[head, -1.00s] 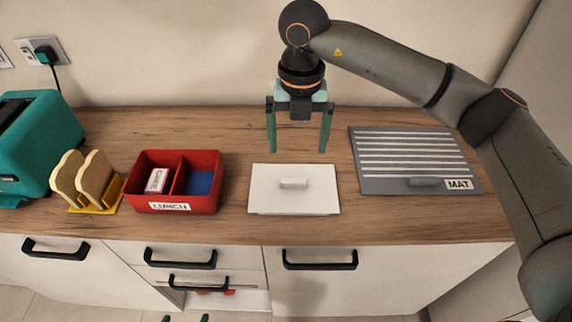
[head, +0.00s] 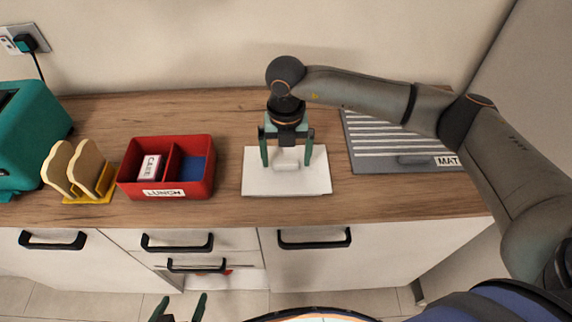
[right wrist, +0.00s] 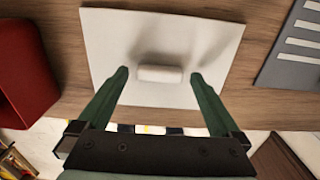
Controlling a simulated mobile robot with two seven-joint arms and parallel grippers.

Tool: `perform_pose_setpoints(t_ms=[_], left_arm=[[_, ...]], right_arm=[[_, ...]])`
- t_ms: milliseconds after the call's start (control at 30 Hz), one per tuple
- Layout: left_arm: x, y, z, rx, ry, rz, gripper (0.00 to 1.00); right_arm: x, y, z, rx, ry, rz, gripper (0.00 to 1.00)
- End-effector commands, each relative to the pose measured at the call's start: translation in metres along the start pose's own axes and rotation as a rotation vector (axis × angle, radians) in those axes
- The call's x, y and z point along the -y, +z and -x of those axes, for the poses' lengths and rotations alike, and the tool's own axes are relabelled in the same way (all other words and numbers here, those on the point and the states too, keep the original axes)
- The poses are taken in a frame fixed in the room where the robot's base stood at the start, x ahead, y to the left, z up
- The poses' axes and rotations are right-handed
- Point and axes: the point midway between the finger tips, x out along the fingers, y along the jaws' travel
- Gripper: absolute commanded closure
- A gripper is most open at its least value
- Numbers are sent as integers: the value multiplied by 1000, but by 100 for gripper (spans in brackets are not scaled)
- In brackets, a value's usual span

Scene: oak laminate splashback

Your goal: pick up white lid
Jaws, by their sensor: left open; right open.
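The white lid (head: 312,184) is a flat rectangular plate with a small white handle (head: 286,165) at its middle, lying on the wooden counter. My right gripper (head: 287,162) is open above the lid, with a finger on either side of the handle. In the right wrist view the lid (right wrist: 200,30) fills the upper middle, and the handle (right wrist: 160,74) sits between the open fingertips (right wrist: 158,76) without visible contact. My left gripper (head: 180,306) is open and empty at the bottom edge of the head view, in front of the cabinets.
A red lunch box (head: 128,188) with a card box (head: 150,167) stands left of the lid. Toast in a yellow rack (head: 92,198) and a teal toaster (head: 30,135) are further left. A grey striped mat (head: 380,163) lies right. A lower drawer (head: 200,280) is partly open.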

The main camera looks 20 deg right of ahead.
Motion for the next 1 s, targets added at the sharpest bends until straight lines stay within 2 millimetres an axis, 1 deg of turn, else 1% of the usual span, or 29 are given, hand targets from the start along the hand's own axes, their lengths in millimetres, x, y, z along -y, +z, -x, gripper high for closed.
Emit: perform_pose_setpoints(t_ms=[100, 300, 1000], left_arm=[[0, -1, 0, -2, 0, 0, 0], [0, -1, 0, -2, 0, 0, 0], [0, -2, 0, -3, 0, 0, 0]], right_arm=[[0, 0, -6, 1, 1, 1, 0], [0, 0, -7, 2, 2, 1, 0], [0, 0, -6, 1, 2, 0, 79]])
